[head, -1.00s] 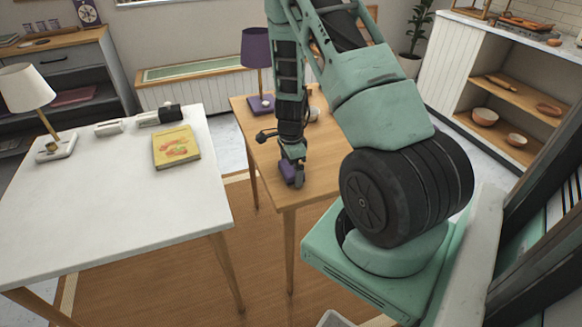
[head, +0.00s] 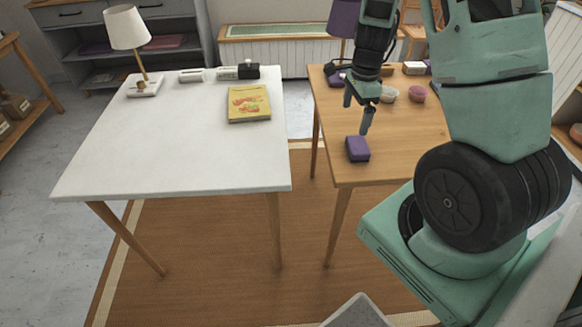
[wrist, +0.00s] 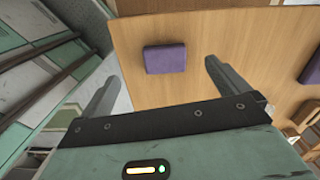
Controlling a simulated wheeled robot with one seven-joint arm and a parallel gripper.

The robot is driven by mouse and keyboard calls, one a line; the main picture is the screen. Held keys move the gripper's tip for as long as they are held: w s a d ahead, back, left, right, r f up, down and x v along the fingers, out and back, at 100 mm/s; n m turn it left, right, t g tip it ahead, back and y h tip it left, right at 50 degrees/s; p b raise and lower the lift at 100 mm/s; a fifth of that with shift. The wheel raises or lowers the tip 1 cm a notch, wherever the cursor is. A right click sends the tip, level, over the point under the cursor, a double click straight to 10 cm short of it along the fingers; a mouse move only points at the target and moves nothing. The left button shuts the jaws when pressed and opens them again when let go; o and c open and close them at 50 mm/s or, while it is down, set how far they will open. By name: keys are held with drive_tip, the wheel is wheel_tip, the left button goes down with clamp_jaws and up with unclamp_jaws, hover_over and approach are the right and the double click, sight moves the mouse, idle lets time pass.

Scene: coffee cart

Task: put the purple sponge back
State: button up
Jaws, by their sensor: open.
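The purple sponge (head: 358,149) lies on the wooden table (head: 420,146), near its front left corner. It also shows in the wrist view (wrist: 165,58), lying flat on the wood and apart from the fingers. My gripper (head: 358,115) is open and empty, just above and behind the sponge in the head view. In the wrist view its two fingers (wrist: 160,85) are spread wide with nothing between them. A place for the sponge cannot be told from these frames.
A purple lamp (head: 343,18), a pink bowl or cup (head: 389,94) and a small reddish item (head: 417,93) stand farther back on the wooden table. The white table (head: 185,140) at left holds a yellow book (head: 249,103) and a white lamp (head: 127,28). A gap separates the tables.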

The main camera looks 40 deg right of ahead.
drive_tip(key=a+r+n, duration=0.2)
drive_tip(key=a+n, duration=0.2)
drive_tip(key=a, duration=0.3)
drive_tip(key=a+r+n+y, duration=0.1)
drive_tip(key=a+r+n, duration=0.25)
drive_tip(key=a, duration=0.45)
drive_tip(key=a+r+n, duration=0.2)
drive_tip(key=a+n, duration=0.3)
drive_tip(key=a, duration=0.2)
drive_tip(key=s+a+r+n, duration=0.3)
drive_tip(key=s+a+n, duration=0.4)
drive_tip(key=s+n, duration=0.2)
drive_tip(key=s+a+r+n, duration=0.2)
drive_tip(key=s+a+n, duration=0.6)
drive_tip(key=s+n, duration=0.1)
drive_tip(key=shift+a+r+h, duration=0.3)
drive_tip(key=shift+r+h, duration=0.1)
